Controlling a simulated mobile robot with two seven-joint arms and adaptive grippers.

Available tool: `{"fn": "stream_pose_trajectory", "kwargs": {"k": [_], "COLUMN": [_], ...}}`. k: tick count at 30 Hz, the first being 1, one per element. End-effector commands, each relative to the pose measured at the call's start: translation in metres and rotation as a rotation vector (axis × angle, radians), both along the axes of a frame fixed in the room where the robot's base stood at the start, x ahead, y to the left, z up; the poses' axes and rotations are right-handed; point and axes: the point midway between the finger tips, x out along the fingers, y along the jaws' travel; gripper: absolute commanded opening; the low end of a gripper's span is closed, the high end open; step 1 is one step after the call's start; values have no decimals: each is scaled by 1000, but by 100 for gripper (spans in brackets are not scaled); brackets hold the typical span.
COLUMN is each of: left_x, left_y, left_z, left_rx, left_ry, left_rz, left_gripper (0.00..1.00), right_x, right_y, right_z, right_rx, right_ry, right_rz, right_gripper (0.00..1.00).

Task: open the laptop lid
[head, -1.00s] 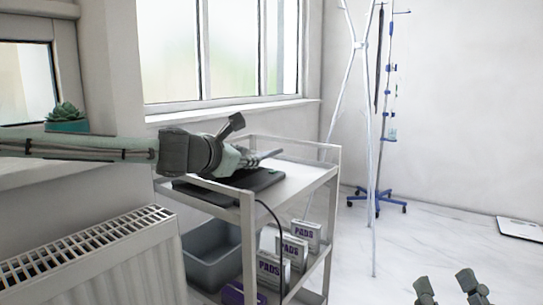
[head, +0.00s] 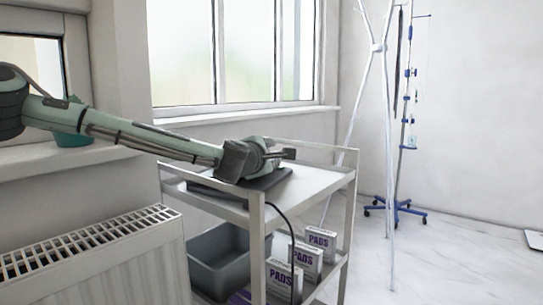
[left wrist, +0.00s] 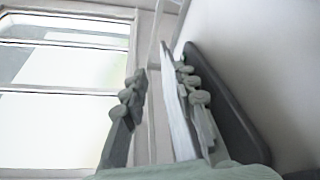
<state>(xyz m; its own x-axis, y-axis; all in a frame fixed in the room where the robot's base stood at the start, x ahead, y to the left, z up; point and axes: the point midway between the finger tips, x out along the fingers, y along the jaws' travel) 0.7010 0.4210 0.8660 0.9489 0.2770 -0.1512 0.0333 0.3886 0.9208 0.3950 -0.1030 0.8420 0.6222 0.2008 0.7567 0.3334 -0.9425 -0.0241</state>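The laptop (head: 268,180) lies as a flat dark slab on the top shelf of the cart, its lid looking closed. My left gripper (head: 284,158) is low over it and hides much of its top. In the left wrist view the two fingers of my left gripper (left wrist: 160,100) are apart. The laptop's dark rounded edge (left wrist: 232,105) shows just beyond the right finger. A pale strip lies along that finger; I cannot tell whether it is part of the finger or whether the finger touches the laptop. My right gripper is not in view.
The white cart (head: 318,180) has raised rails and corner posts around its top. A cable hangs down its front. A grey bin (head: 220,262) and boxes of pads (head: 308,257) fill the lower shelf. A radiator (head: 95,262) stands at left, a drip stand (head: 405,130) behind.

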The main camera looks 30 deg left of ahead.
Motion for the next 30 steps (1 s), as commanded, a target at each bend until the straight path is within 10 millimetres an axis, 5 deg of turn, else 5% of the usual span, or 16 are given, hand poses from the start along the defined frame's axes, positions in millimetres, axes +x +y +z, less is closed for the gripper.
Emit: {"fn": "stream_pose_trajectory", "kwargs": {"k": [7,14,27,30], "left_x": [1,1,1,1], "left_y": [2,2,1,1], "left_z": [2,2,1,1], "left_rx": [1,1,-1,-1], "left_ry": [-4,-4,-3,-3], "left_rz": [5,5,2,2], "left_gripper": [27,0,0,11], "right_x": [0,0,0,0], "right_y": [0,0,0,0], "right_z": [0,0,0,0], "right_rx": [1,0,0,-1], "right_ry": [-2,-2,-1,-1], "right_rz": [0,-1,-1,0], "right_gripper": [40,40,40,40]}}
